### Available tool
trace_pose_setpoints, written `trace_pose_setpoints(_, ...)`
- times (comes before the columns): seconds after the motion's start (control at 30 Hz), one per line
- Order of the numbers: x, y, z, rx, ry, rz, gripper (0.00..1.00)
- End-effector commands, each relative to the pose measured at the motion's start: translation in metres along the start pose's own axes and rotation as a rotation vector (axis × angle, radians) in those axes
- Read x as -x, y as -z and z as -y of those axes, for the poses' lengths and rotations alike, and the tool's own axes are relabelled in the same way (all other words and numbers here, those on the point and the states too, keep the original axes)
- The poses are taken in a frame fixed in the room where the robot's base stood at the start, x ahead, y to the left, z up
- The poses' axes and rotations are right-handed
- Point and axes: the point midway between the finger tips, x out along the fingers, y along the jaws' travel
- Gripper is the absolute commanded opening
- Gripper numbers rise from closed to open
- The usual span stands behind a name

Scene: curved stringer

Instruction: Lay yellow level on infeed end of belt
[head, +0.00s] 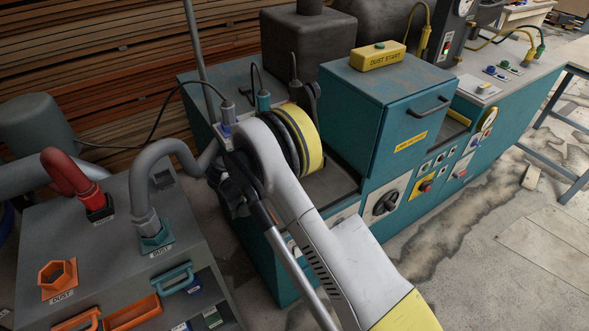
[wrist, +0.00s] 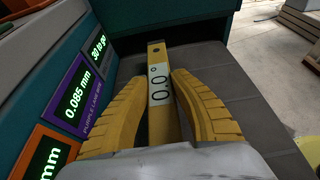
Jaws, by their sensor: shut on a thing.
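The yellow level (wrist: 156,52) stands out in the wrist view, with a white "0.0°" readout on its upper face. My gripper (wrist: 156,80) is shut on it, with one yellow ribbed finger along each side. The level's far end points toward the dark opening under the teal housing. The grey belt (wrist: 225,70) lies below and to the right of the level; I cannot tell whether the level touches it. In the head view, part of the belt (head: 335,187) shows in front of the teal machine (head: 398,115). My arm hides the level and fingers there.
Display panels, one reading "0.085 mm" (wrist: 75,98), stand close along the left of my gripper in the wrist view. A grey cabinet (head: 120,215) with hose ports is at the left in the head view. Cables rise behind my wrist. Open floor lies at the right.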

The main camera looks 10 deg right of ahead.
Motion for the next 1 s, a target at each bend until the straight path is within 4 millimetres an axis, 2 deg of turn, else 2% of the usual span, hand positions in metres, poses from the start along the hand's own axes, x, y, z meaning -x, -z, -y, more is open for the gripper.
trace_pose_setpoints(0.2, 0.0, 0.001, 0.0, 0.0, 0.0, 0.0, 0.0)
trace_pose_setpoints(0.23, -0.001, 0.002, 0.0, 0.0, 0.0, -0.001, 0.31)
trace_pose_setpoints(0.3, 0.0, 0.001, 0.0, 0.0, 0.0, -0.001, 0.46)
trace_pose_setpoints(0.67, 0.003, -0.003, 0.0, 0.001, -0.001, -0.001, 0.46)
trace_pose_setpoints(0.77, 0.017, -0.003, -0.001, 0.001, -0.002, -0.001, 0.46)
trace_pose_setpoints(1.0, 0.072, -0.004, 0.0, 0.002, -0.003, -0.001, 0.46)
